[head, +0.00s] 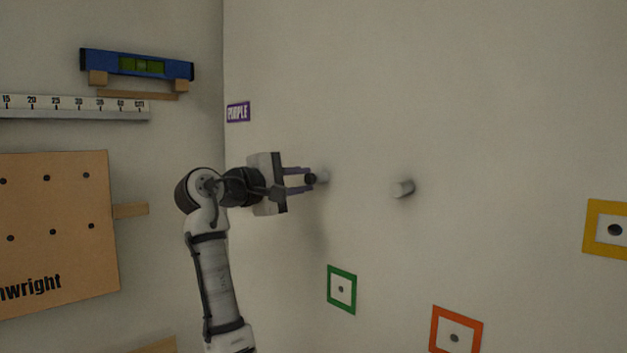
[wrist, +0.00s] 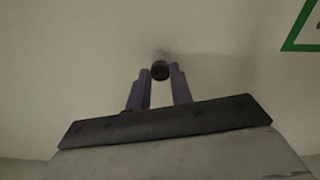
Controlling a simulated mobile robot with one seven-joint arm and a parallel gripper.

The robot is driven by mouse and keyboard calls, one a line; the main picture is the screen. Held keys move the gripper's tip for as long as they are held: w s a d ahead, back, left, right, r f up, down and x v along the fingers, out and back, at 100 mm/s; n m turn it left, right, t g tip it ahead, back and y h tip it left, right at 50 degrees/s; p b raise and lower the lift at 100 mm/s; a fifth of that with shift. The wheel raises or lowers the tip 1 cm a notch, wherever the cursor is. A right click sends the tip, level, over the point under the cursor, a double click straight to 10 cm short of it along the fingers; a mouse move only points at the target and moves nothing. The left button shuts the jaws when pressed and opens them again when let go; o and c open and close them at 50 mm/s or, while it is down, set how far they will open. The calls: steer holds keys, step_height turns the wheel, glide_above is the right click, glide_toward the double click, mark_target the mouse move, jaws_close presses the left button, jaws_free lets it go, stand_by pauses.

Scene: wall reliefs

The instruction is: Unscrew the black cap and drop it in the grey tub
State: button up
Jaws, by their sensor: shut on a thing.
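The black cap (head: 311,179) is a small dark cylinder at the end of a pale stub (head: 323,176) on the wall. My gripper (head: 309,178) reaches it from the left, its purple-grey fingers shut on the cap. In the wrist view the cap (wrist: 160,71) sits between the fingertips (wrist: 161,76), with the pale stub directly behind it. I cannot tell how far the cap is turned on the stub. The grey tub is not in either view.
A second pale stub (head: 403,188), without a black cap, is to the right. Green (head: 341,289), orange (head: 455,331) and yellow (head: 612,229) frames are on the wall. A purple label (head: 238,111), blue level (head: 137,65), ruler (head: 75,106) and wooden board (head: 58,232) are left.

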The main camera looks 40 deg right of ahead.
steer(key=o, duration=0.6)
steer(key=m, duration=0.9)
steer(key=shift+m, duration=0.3)
steer(key=m, duration=1.1)
steer(key=shift+c, duration=0.3)
